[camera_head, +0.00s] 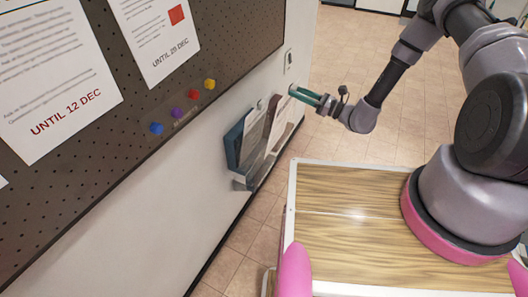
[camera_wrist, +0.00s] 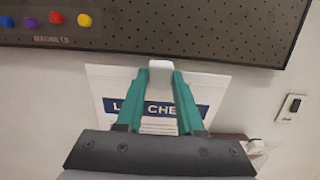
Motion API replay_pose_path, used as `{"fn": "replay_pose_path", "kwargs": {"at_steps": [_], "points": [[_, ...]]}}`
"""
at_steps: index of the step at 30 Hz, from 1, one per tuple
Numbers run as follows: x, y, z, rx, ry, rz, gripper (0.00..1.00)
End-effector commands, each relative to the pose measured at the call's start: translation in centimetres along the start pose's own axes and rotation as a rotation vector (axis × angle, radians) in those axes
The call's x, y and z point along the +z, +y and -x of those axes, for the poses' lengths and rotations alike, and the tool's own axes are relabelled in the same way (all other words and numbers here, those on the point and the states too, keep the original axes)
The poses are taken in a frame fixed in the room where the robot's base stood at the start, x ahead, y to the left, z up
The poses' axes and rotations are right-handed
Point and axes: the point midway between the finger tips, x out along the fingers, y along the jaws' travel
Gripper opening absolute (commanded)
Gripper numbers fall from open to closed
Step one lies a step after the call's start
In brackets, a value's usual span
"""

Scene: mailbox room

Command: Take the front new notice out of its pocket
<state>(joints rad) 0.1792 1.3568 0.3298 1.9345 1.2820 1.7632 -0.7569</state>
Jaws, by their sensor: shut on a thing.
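My gripper (camera_head: 293,91) has its green fingers closed at the top edge of a white notice (camera_head: 277,122). In the wrist view my gripper (camera_wrist: 161,72) is shut on a pale tab at the middle of the notice's top. The notice (camera_wrist: 101,84) is white with a dark blue banner, its lettering partly hidden by the fingers. In the head view it leans in front of the other papers at the wall pocket (camera_head: 241,182). Its lower edge is hard to make out, so I cannot tell how deep it sits.
A dark pegboard (camera_head: 235,45) with posted notices hangs above the pocket. Several coloured magnets, among them a yellow one (camera_head: 209,84), sit near its lower edge. A wall switch (camera_wrist: 290,107) is to the right. My wooden-topped base is close to the wall; floor (camera_head: 350,60) lies open beyond.

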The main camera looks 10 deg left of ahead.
Motion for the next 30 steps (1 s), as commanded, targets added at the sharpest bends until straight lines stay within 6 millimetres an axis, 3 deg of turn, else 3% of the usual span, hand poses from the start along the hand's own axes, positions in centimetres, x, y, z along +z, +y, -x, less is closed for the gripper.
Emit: {"fn": "replay_pose_path", "kwargs": {"at_steps": [19,30], "points": [[0.9,-0.1,5.1,-0.002,-0.001,0.000,0.00],[1.0,0.0,5.7,0.000,-0.001,0.000,0.00]]}}
